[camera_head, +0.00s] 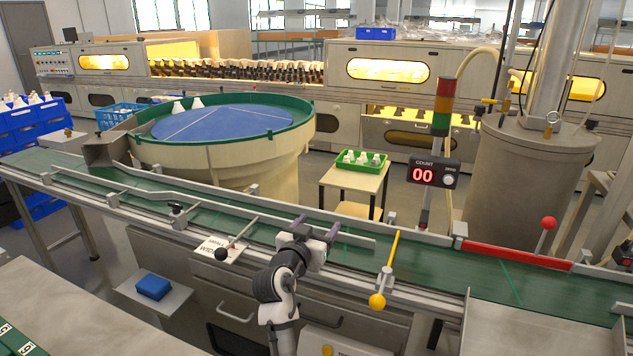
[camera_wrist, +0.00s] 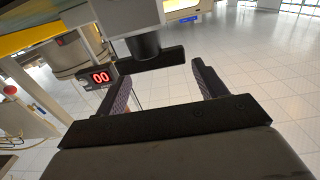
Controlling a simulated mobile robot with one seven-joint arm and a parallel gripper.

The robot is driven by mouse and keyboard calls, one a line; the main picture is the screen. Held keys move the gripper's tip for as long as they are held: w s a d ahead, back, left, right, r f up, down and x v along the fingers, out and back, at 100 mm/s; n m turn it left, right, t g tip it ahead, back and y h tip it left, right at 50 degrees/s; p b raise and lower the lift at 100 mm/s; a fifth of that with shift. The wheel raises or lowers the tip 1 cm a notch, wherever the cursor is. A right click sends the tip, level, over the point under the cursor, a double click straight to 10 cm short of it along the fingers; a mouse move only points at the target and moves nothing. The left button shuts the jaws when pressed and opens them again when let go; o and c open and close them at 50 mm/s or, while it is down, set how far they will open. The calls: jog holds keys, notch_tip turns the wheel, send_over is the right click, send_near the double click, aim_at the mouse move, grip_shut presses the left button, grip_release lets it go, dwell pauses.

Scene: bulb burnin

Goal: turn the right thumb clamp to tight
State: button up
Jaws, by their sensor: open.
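The right thumb clamp (camera_wrist: 160,59) shows in the wrist view as a black crossbar on a short round stem under a grey block. Its bar lies crosswise at the top middle, between and just beyond my fingertips. I cannot see any gap or contact for certain. My gripper (camera_wrist: 161,80) is open, with one dark finger on each side and nothing between its pads. In the head view my gripper (camera_head: 317,228) is at the near rail of the green conveyor and hides the clamp there. Another small black clamp (camera_head: 177,210) stands farther left on the rail.
A black-knobbed lever (camera_head: 222,254) with a white card is left of my arm. A yellow rod with a ball (camera_head: 377,301) stands to its right. Farther right are a red bar (camera_head: 515,255) and a red-ball lever (camera_head: 548,223). The counter (camera_head: 433,173) reads 00.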

notch_tip(320, 180, up, 16)
dwell(0.3)
